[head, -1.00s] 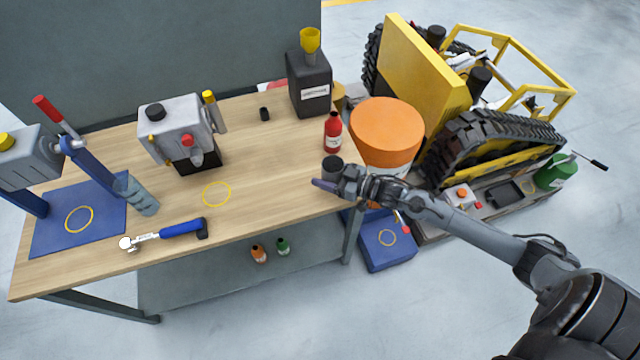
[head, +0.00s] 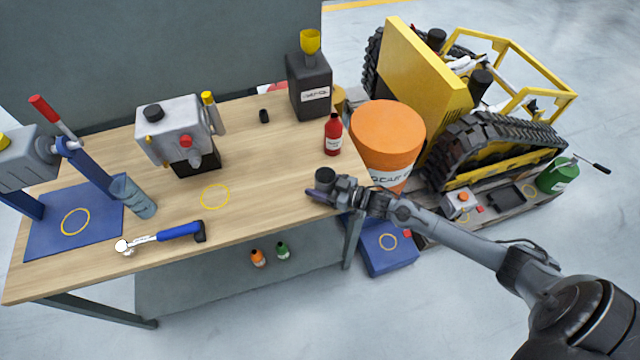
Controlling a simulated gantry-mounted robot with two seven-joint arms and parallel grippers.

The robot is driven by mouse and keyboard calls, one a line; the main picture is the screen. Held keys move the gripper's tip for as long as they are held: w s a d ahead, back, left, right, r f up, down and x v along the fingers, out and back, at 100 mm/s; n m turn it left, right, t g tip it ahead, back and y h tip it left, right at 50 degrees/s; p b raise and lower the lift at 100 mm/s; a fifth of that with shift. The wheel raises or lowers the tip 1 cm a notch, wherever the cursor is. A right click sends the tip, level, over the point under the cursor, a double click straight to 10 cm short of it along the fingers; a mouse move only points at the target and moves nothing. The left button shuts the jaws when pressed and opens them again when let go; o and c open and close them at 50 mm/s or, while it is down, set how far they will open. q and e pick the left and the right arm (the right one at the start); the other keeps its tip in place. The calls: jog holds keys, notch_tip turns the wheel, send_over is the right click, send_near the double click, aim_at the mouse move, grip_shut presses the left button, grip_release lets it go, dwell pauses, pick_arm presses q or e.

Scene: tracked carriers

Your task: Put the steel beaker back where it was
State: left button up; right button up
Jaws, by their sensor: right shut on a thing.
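The steel beaker (head: 325,174), a small grey cup with a dark mouth, is upright at the right end of the wooden bench. My right gripper (head: 322,192) is shut on it, and its fingers hide the lower part of the beaker. I cannot tell whether its base touches the bench top. A yellow ring (head: 215,197) is marked on the bare bench, left of the beaker. My left gripper is not in view.
A red bottle (head: 333,135) and an orange-lidded drum (head: 386,134) stand behind the beaker. A blue-handled wrench (head: 165,235), a blue-grey cylinder (head: 140,202) and a grey machine (head: 180,133) are farther left. The bench (head: 265,190) between ring and beaker is clear.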

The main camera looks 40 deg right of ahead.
jog(key=shift+f, duration=0.15)
jog(key=o, duration=1.2)
jog(key=shift+r, duration=0.2)
jog(key=p+v, duration=0.2)
jog(key=v, duration=1)
jog(key=s+a+f+m+g+h, duration=0.2)
jog(key=s+a+m+g+h, duration=0.3)
jog(key=a, duration=0.6)
jog(key=s+a+r+g, duration=0.1)
jog(key=s+a+g, duration=0.1)
jog(key=s, duration=0.2)
jog(key=s+a+r+n+g+h, duration=0.1)
jog(key=s+r+g, duration=0.1)
jog(key=s, duration=0.1)
jog(key=s+a+r+n+g, duration=0.1)
jog(key=s+a+r+g, duration=0.1)
jog(key=s, duration=0.2)
jog(key=shift+s+a+r, duration=0.15)
jog(key=shift+s+a, duration=0.15)
jog(key=shift+s, duration=0.1)
